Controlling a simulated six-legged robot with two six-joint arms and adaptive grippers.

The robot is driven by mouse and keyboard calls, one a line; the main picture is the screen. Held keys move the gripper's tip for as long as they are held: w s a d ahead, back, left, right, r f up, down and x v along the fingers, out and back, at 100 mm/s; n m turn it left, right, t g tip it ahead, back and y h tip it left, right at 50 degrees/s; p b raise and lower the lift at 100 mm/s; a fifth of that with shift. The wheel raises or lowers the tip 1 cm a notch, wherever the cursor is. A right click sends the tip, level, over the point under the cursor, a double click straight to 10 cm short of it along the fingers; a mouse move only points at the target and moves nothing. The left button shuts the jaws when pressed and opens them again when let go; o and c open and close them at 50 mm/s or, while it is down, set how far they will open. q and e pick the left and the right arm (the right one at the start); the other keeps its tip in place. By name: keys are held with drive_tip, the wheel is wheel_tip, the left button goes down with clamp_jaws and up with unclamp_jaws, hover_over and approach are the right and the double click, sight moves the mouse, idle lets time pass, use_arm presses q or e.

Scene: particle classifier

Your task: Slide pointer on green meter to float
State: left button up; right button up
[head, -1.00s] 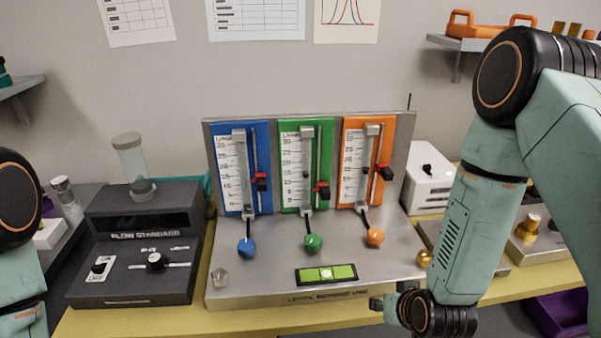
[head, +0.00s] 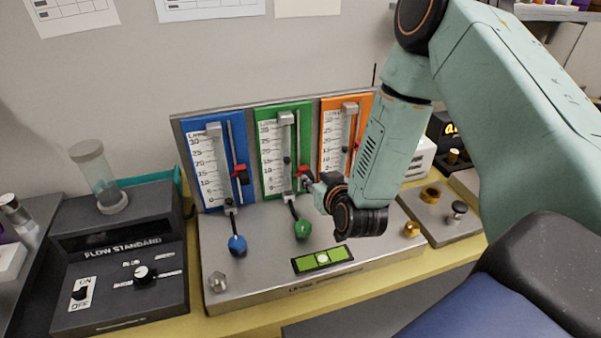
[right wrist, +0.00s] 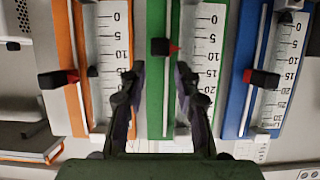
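The green meter (head: 270,185) stands between the blue and orange meters, and its green panel (right wrist: 154,110) is central in the upside-down right wrist view. Its small dark float (head: 287,160) sits in the tube. Its black pointer with a red tip (right wrist: 164,47) is on the rail between about 5 and 10; the red part (head: 304,169) shows above my gripper in the head view, a little lower than the float. My right gripper (head: 314,184) is at the meter's lower right. Its fingers (right wrist: 156,84) are apart with nothing between them. My left gripper is out of view.
The blue meter (head: 208,165) with its pointer (head: 240,175) is left, the orange meter (head: 335,125) right, partly behind my arm. Blue (head: 237,244) and green (head: 302,229) knobs and a green level (head: 322,258) lie below. The flow standard box (head: 125,260) stands left.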

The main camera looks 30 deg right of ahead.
sight(309, 174)
drive_tip(key=x, duration=0.5)
drive_tip(key=shift+w+f, duration=0.1)
drive_tip(key=shift+w, duration=0.15)
drive_tip(key=shift+w+f, duration=0.2)
drive_tip(key=shift+w, duration=0.15)
drive_tip(key=shift+d, duration=0.35)
drive_tip(key=shift+s+a+r, duration=0.1)
drive_tip(key=shift+s, duration=0.05)
drive_tip(key=shift+a, duration=0.15)
drive_tip(key=shift+c, duration=0.5)
drive_tip(key=c, duration=0.3)
clamp_jaws()
